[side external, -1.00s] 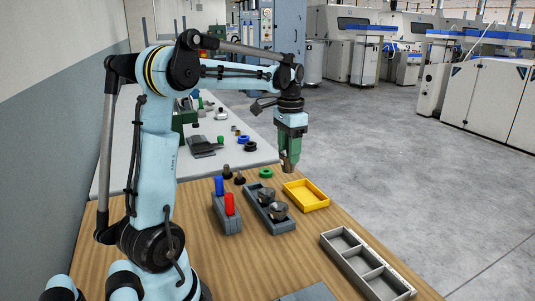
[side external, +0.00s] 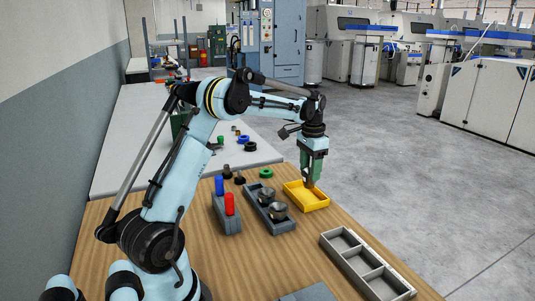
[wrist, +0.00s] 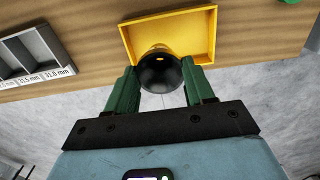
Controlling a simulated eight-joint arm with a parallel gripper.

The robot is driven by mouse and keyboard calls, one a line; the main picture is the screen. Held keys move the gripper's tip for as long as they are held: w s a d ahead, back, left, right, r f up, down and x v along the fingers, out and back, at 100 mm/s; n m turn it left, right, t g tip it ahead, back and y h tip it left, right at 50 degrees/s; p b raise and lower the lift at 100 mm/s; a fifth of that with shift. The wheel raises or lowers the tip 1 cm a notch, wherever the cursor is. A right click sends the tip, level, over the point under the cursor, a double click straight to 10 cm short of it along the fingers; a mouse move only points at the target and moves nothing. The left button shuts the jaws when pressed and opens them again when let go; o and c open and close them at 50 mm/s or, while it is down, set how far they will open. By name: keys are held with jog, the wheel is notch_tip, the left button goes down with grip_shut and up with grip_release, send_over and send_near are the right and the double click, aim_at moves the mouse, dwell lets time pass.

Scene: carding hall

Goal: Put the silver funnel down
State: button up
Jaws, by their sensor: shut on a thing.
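My gripper (side external: 309,178) is shut on a shiny round piece, which I take to be the silver funnel (wrist: 160,74). It looks dark and mirror-like between the green fingers in the wrist view, with a yellow reflection. In the side view only a small part of it shows under the fingertips. My gripper points down at the yellow tray (side external: 313,207), whose inside looks empty otherwise. In the wrist view the funnel overlaps the near edge of the tray (wrist: 195,25). I cannot tell whether it touches the tray floor.
Left of the yellow tray is a grey bin (side external: 284,228) holding two silver funnel-like pieces. A grey block (side external: 228,224) holds red and blue cylinders. A green ring (side external: 266,173) lies behind. A grey compartment tray (side external: 368,264) is at front right. Bare wood lies between them.

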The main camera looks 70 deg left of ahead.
aim_at(307, 172)
jog(key=shift+a+f, duration=0.45)
jog(key=shift+a, duration=0.3)
jog(key=shift+f, duration=2.05)
jog(key=shift+f, duration=0.1)
jog(key=o, duration=1.2)
